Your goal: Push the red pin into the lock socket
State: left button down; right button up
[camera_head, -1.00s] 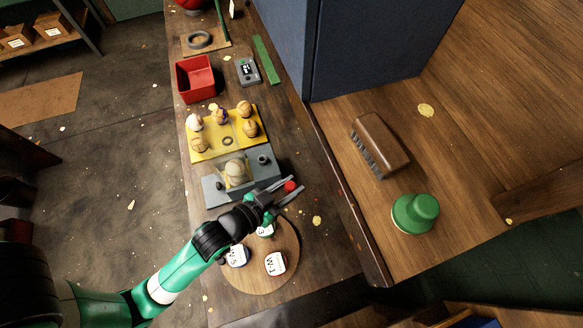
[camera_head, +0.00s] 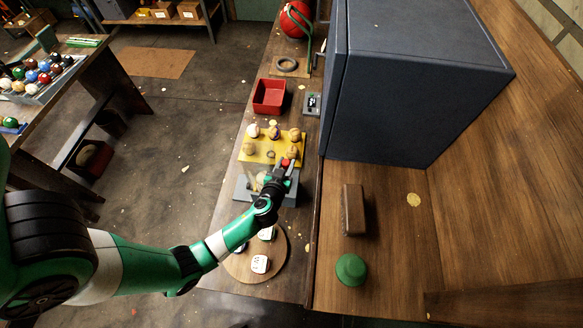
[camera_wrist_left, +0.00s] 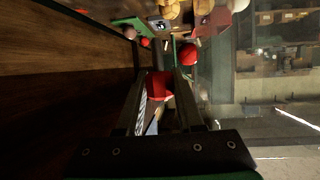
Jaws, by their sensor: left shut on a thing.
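My left gripper (camera_head: 286,167) is shut on the red pin (camera_head: 285,162) above the grey lock block (camera_head: 241,188). In the left wrist view, the red pin (camera_wrist_left: 158,85) shows between the two finger ends. The gripper and pin cover part of the grey block in the head view. The lock socket cannot be made out behind the gripper. A pale ball (camera_head: 261,178) sits on the block, partly hidden by my wrist. My right gripper is not in view.
Just beyond the block is a yellow tray (camera_head: 247,154) with several balls. A round wooden board (camera_head: 238,269) with white labelled pieces lies nearer. A red bin (camera_head: 269,97) stands farther back. A tall dark blue box (camera_head: 390,100), brown brush (camera_head: 353,210) and green knob (camera_head: 351,269) are right.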

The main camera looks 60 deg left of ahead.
pick_arm(q)
jog(key=shift+d+f+b, duration=0.1)
jog(key=shift+f+b, duration=2.2)
jog(key=shift+f, duration=0.65)
jog(key=shift+b, duration=0.35)
jog(key=shift+f+b, duration=1.5)
jog(key=shift+b, duration=0.8)
jog(key=shift+c, duration=2.3)
grip_release()
